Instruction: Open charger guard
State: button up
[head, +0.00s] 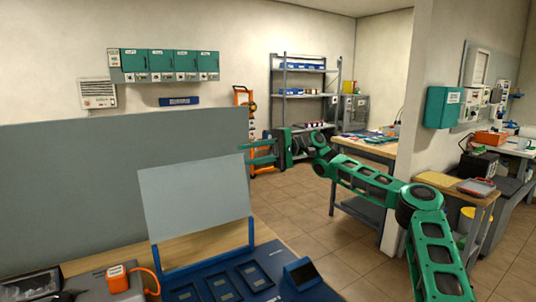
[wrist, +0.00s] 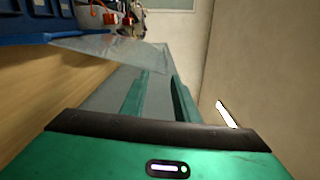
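The charger guard (head: 195,200) is a pale, see-through-looking panel in a blue frame above the blue charger station (head: 225,280). It stands steeply tilted at the back of the station, above dark charging bays. In the wrist view the clear guard (wrist: 115,52) shows as a thin sheet ahead and to the left, beside blue parts. My green gripper (head: 250,154) is to the right of the guard's upper edge, fingers pointing left, apart from it. In the wrist view the two fingers (wrist: 160,97) are spaced apart with nothing between them.
A grey partition (head: 90,190) stands behind the bench. An orange block (head: 117,279) with an orange cable sits left of the station. A wooden table (head: 370,150) and shelving (head: 303,92) are farther back. Tiled floor (head: 305,225) is open to the right.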

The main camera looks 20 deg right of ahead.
jog(key=v, duration=0.7)
dwell(0.6)
jog(key=shift+s, duration=0.1)
dwell(0.5)
